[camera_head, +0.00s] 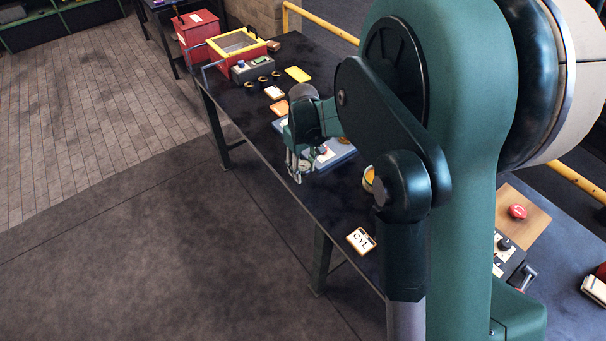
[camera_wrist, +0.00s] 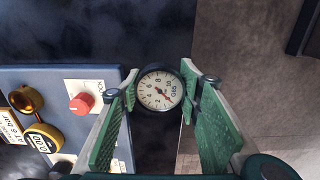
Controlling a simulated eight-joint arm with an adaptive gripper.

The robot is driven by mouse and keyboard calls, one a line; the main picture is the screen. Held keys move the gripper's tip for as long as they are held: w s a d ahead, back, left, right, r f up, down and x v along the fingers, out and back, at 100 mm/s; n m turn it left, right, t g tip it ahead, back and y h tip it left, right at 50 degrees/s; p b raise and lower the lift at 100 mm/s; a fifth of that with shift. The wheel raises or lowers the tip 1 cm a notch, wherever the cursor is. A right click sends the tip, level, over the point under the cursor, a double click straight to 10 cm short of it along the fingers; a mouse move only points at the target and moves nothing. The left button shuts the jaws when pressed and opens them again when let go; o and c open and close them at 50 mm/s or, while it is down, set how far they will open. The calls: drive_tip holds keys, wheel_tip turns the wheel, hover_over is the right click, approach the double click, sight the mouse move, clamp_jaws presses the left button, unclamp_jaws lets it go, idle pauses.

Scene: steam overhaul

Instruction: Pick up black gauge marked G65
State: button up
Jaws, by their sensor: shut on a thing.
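The black gauge (camera_wrist: 158,91) has a white dial with numbers and a needle, and G65 is printed on its face. In the wrist view it sits between the fingertips of my gripper (camera_wrist: 160,88), with the green-padded fingers against its sides. The dial faces the wrist camera. In the head view my gripper (camera_head: 297,166) is at the front edge of the dark bench (camera_head: 285,205), beside the blue-grey panel (camera_head: 335,155). The gauge cannot be made out clearly there. I cannot tell how high it is above the bench.
The panel (camera_wrist: 62,80) carries a red knob (camera_wrist: 81,103) and brass-rimmed fittings. A red crate with a yellow rim (camera_head: 236,45), a grey button box (camera_head: 252,68) and several small black rings are farther back. A CYL card (camera_head: 361,241) lies nearer. Open floor lies left.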

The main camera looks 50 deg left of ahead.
sight(303, 165)
drive_tip(key=shift+r, duration=2.8)
